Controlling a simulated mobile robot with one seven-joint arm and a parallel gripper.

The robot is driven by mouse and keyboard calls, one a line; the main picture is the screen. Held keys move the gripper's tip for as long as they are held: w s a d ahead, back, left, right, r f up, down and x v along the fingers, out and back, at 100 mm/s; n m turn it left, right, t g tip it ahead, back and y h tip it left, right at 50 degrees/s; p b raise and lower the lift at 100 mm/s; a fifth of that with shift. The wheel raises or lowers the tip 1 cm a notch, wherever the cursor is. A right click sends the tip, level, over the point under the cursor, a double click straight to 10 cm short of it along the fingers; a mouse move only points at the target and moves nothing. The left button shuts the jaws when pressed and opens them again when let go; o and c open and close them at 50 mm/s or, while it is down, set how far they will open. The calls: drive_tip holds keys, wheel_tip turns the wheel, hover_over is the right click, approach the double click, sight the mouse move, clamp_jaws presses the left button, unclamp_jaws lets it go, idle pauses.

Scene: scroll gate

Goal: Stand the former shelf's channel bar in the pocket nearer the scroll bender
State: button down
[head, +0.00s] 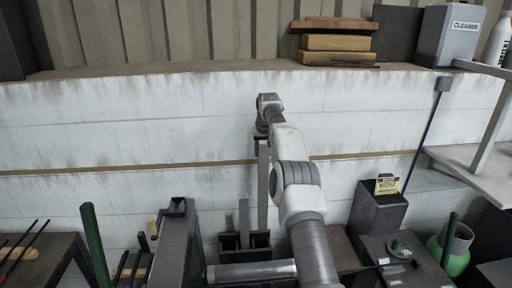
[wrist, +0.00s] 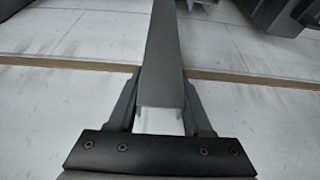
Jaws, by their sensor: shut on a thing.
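My gripper (head: 262,133) is shut on a long grey channel bar (head: 263,190), which hangs upright below it in the head view. The bar also runs up from between my fingers (wrist: 162,100) in the wrist view, where it shows as a grey strip (wrist: 166,45). Its lower end is at the right part of a dark pocket block (head: 232,243); I cannot tell whether it is inside the pocket or just above. A shorter grey bar (head: 244,222) stands upright in the block, left of the held bar. A dark bench device with a round disc (head: 403,249), possibly the scroll bender, stands at right.
A dark grey post-like machine (head: 178,225) stands close left of the block. The white wall (head: 120,120) is close behind. Boards (head: 335,42) lie on the ledge above.

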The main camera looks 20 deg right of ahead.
sight(262, 160)
drive_tip(key=shift+w+a+f, duration=0.1)
drive_tip(key=shift+w+f, duration=0.05)
drive_tip(key=shift+w, duration=0.1)
drive_tip(key=shift+f, duration=1.95)
